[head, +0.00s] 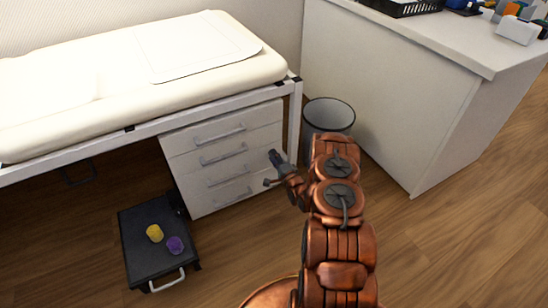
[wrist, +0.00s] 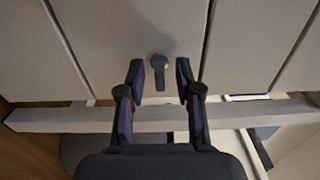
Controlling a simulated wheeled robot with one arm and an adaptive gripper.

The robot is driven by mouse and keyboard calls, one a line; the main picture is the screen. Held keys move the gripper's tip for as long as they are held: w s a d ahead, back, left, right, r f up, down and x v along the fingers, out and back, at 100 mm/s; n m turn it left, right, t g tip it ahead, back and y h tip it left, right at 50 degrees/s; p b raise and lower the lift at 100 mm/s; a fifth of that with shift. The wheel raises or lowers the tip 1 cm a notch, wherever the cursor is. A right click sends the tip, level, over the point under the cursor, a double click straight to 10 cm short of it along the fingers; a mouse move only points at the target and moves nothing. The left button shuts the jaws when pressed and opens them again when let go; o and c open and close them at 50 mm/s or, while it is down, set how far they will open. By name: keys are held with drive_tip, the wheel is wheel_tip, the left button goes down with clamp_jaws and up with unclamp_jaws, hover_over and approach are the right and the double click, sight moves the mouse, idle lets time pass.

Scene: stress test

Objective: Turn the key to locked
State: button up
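A small dark grey key (wrist: 160,72) sits on a pale panel in the wrist view, its round end up and its narrow part pointing down and slightly right. My gripper (wrist: 159,68) is open, with one finger on each side of the key and a gap to it on both sides. In the head view my gripper (head: 270,170) is at the right side of the white drawer unit (head: 186,168), in front of its middle drawers. The key cannot be made out there, and the locked or unlocked marking is not visible.
A padded bed (head: 110,95) stands over the drawer unit, its white frame close to my gripper. A grey bin (head: 329,114) and a white counter (head: 400,90) are to the right. A black step (head: 150,215) with yellow and purple objects lies on the floor.

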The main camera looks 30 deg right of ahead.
drive_tip(key=s+a, duration=0.1)
drive_tip(key=s, duration=1)
drive_tip(key=shift+s, duration=0.25)
